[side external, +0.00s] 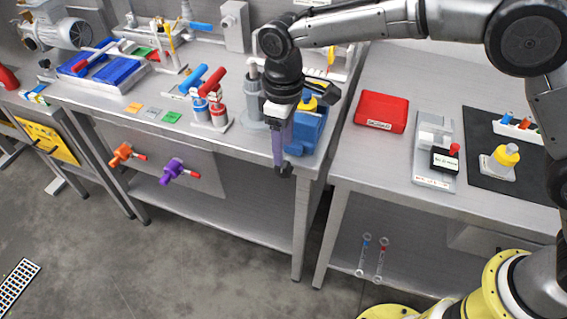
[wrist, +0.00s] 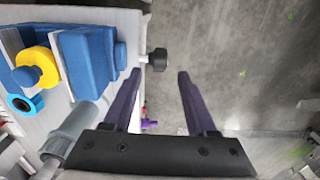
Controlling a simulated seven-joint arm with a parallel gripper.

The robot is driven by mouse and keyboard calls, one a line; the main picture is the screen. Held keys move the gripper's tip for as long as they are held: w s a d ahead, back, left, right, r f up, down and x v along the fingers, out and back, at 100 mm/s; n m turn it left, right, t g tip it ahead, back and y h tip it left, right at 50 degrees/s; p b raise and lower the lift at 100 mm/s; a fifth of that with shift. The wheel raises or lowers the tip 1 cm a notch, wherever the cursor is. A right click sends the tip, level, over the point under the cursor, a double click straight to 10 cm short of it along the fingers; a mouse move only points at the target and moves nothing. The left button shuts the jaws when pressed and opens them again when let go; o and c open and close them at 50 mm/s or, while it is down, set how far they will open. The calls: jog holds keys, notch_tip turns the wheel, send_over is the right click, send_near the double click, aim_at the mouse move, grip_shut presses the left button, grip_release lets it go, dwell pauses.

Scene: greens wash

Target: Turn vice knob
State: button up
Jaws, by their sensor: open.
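The blue vice (side external: 307,130) sits at the front right corner of the left bench. It also shows in the wrist view (wrist: 88,62), with a yellow ring and blue cap beside its jaw. The vice knob (wrist: 158,60) is black and sticks out past the bench edge. My gripper (wrist: 160,74) is open, with its two purple fingers on either side of the knob's line and gaps on both sides. In the side view my gripper (side external: 279,163) points down in front of the vice, and a dark shape at its tips may be the knob.
Red-and-blue handled valves (side external: 209,105) and a grey cylinder stand left of the vice. An orange valve (side external: 122,154) and a purple valve (side external: 173,172) project from the bench front. A red box (side external: 381,111) lies on the right bench. Open floor lies in front.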

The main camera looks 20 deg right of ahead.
aim_at(283, 165)
notch_tip(283, 165, down, 7)
jog(key=shift+r, duration=0.1)
dwell(0.3)
grip_shut()
